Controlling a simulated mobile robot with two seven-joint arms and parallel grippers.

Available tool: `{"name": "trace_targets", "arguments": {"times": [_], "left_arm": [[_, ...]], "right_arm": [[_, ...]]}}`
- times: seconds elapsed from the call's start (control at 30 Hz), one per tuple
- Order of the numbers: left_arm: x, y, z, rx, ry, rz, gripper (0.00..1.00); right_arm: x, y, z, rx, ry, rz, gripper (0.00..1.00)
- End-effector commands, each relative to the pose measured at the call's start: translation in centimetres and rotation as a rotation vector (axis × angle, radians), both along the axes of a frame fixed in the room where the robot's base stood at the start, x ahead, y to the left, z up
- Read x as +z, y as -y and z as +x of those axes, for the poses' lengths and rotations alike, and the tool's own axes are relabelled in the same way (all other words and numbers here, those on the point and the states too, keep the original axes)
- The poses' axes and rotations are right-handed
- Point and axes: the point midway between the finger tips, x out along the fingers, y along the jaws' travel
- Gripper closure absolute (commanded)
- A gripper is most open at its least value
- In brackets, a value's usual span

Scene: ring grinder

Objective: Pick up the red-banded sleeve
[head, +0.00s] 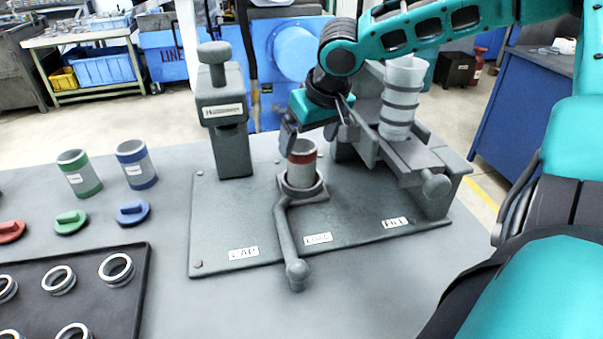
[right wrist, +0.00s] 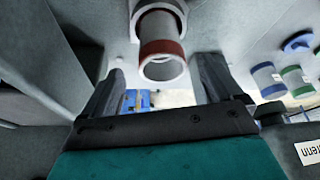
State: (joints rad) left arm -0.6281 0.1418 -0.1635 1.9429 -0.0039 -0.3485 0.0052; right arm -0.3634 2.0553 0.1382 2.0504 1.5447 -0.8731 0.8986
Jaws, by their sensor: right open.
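The red-banded sleeve (head: 302,170) is a pale grey tube with a dark red band near its top. It stands upright in the round holder (head: 302,190) above the LOAD-like label at the middle of the grey fixture plate. In the right wrist view the sleeve (right wrist: 162,48) shows its open end and red band, centred beyond the gap between the fingers. My right gripper (head: 318,132) is open just above and behind the sleeve, fingers apart; it also shows in the right wrist view (right wrist: 160,85). I cannot tell whether a finger touches the sleeve. My left gripper is out of view.
A crank handle (head: 287,240) extends forward from the holder. A post press (head: 224,110) stands left, and a stacked-ring tube (head: 402,90) stands right. Green (head: 79,173) and blue (head: 136,164) sleeves, caps and a ring tray (head: 140,300) occupy the left. Front centre table is clear.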

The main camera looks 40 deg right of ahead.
Motion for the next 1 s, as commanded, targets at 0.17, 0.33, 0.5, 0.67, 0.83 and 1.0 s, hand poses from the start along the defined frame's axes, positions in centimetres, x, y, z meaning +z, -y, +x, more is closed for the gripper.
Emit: {"name": "trace_targets", "arguments": {"times": [0.17, 0.33, 0.5, 0.67, 0.83, 1.0], "left_arm": [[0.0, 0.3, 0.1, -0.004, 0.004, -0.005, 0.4], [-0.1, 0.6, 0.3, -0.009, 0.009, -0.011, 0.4], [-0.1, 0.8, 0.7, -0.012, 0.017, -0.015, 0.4], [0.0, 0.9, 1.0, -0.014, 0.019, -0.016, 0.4], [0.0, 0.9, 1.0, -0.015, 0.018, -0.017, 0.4], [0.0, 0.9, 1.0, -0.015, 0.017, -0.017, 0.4]], "right_arm": [[-1.2, 0.1, 0.5, 0.001, 0.001, -0.001, 0.07], [-2.4, 0.1, 0.9, -0.001, -0.002, -0.001, 0.07], [-4.6, 0.2, 1.8, 0.001, -0.002, -0.002, 0.07], [-5.9, 0.2, 2.4, 0.0, 0.002, 0.0, 0.07], [-6.1, 0.2, 2.5, -0.001, 0.003, 0.001, 0.07], [-6.0, 0.2, 2.5, -0.001, 0.003, 0.001, 0.13]]}}
